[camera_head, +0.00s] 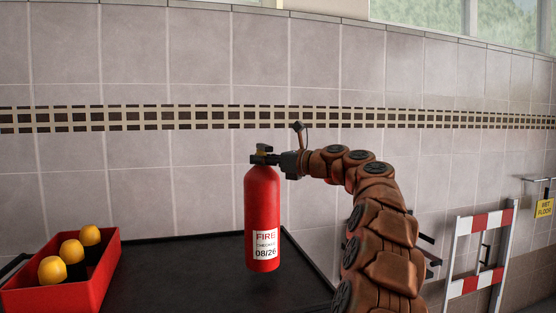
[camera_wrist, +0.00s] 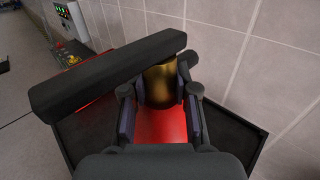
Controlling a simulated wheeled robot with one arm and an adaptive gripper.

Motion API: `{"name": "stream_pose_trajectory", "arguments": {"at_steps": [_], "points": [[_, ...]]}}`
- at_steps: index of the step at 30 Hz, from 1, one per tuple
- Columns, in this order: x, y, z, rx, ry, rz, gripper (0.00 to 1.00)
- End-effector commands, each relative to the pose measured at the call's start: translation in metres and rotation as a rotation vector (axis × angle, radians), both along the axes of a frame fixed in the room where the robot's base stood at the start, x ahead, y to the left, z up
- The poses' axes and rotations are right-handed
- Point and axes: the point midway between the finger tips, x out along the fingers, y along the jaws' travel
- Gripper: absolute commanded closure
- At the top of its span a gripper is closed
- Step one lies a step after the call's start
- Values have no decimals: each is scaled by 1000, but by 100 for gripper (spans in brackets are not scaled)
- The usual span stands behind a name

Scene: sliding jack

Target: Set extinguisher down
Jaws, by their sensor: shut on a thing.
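A red fire extinguisher (camera_head: 262,215) with a white label hangs upright in the head view, in front of or over a black tray-like surface (camera_head: 190,262). I cannot tell for sure whether its base touches that surface. My gripper (camera_head: 287,162) is shut on the extinguisher at its neck, just below the black handle. In the wrist view my gripper (camera_wrist: 162,112) has its two fingers on either side of the brass neck (camera_wrist: 160,85). The black handle (camera_wrist: 105,80) crosses above it and hides part of the red body (camera_wrist: 160,128).
A red box (camera_head: 75,285) with 3 yellow-topped items stands on the left of the black surface. A tiled wall (camera_head: 200,60) rises behind. A red-and-white barrier (camera_head: 478,255) and a yellow wet-floor sign (camera_head: 544,208) are at the right. The black surface between box and extinguisher is clear.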

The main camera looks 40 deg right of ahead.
Motion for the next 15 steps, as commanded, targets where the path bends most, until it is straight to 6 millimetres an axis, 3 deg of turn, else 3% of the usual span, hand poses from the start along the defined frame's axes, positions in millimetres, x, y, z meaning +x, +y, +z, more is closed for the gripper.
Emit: {"name": "stream_pose_trajectory", "arguments": {"at_steps": [6,15], "points": [[15,19,4,-2,-12,-2,100],[23,26,4,-1,-11,-1,100]]}}
